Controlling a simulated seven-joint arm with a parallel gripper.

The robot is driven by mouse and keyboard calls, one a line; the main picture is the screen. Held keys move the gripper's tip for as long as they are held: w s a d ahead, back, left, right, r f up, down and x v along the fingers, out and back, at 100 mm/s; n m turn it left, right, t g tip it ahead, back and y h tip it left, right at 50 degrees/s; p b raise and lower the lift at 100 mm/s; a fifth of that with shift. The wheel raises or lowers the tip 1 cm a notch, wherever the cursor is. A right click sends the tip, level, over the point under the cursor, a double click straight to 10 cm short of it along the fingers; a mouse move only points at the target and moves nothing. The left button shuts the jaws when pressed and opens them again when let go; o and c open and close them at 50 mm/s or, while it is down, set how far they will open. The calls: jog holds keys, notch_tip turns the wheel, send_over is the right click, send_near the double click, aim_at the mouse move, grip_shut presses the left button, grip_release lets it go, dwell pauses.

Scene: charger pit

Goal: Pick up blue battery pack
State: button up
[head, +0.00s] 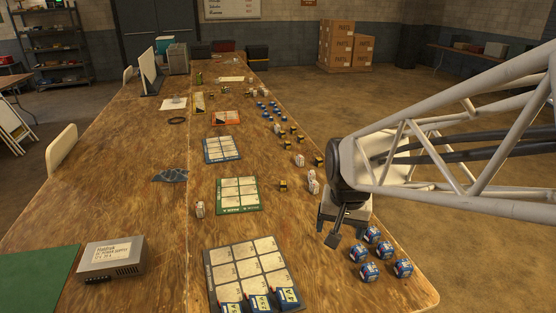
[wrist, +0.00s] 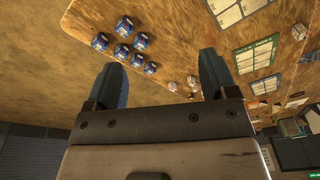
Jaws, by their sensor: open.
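Several blue battery packs (head: 370,271) with white and red markings stand in a loose cluster at the near right corner of the table. They also show at the upper left in the wrist view (wrist: 122,52). My gripper (head: 333,231) is above the table just left of this cluster, fingers pointing down, open. In the wrist view its two fingers (wrist: 161,60) are apart with nothing between them. The packs appear beyond the fingertips, not touching them. Three blue packs (head: 260,302) sit in the front row of a grey gridded mat (head: 215,272).
A green gridded mat (head: 223,207), a blue one (head: 222,160) and a grey power supply box (head: 112,260) lie to the left. White packs (head: 313,182) and yellow-black packs (head: 283,186) stand behind my gripper. The table edge is close to the cluster.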

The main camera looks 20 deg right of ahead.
jog(key=w+d+f+m, duration=0.4)
jog(key=w+d+f, duration=0.1)
jog(key=d, duration=0.3)
jog(key=m+g, duration=0.2)
jog(key=m, duration=0.8)
send_over(405, 263)
notch_tip(405, 263, down, 20)
jog(key=shift+s+d+r, duration=0.1)
jog(key=shift+f, duration=1.3)
jog(key=shift+f, duration=0.15)
jog(key=shift+f, duration=2.45)
